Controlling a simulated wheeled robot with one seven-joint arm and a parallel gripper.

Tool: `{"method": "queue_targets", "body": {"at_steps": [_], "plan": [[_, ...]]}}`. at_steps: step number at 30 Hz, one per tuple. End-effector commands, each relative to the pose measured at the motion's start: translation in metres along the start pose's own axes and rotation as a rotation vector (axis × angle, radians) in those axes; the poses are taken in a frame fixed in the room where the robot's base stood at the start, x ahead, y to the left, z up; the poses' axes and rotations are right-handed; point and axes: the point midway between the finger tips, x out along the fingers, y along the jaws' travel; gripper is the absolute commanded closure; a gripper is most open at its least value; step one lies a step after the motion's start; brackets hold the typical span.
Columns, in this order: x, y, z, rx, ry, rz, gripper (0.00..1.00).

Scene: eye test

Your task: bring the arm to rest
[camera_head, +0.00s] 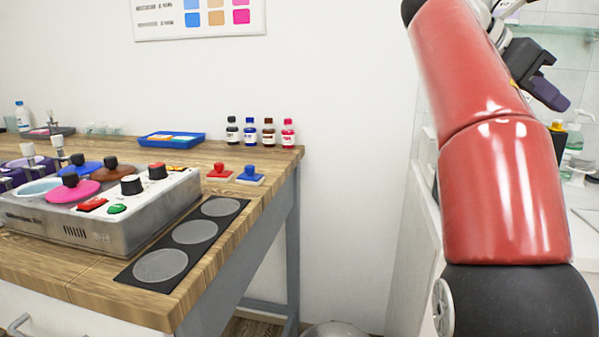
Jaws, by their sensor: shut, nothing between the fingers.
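My red arm (495,150) rises along the right side of the view, with a black joint at its lower end. My gripper (550,97) is partly seen at the upper right, behind the red arm link. It is dark, shut and empty, and points down to the right. It is clear of the wooden table (90,285) and appears to touch nothing. The arm hides part of the wrist.
A grey device (110,225) with knobs and coloured lids stands on the table at left. A black strip with three grey discs (160,265), two stamps (250,174), several bottles (268,131) and a blue tray (170,140) are there too. A white counter (425,235) is behind the arm.

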Motion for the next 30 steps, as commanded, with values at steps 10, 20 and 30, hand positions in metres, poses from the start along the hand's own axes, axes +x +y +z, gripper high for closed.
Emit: {"method": "queue_targets", "body": {"at_steps": [10, 20, 30], "plan": [[0.019, 0.003, -0.022, 0.109, 0.094, 0.092, 1.00], [0.040, -0.009, -0.090, 0.363, 0.350, 0.208, 1.00], [0.040, -0.085, -0.265, 0.930, 0.911, 0.064, 1.00]]}}
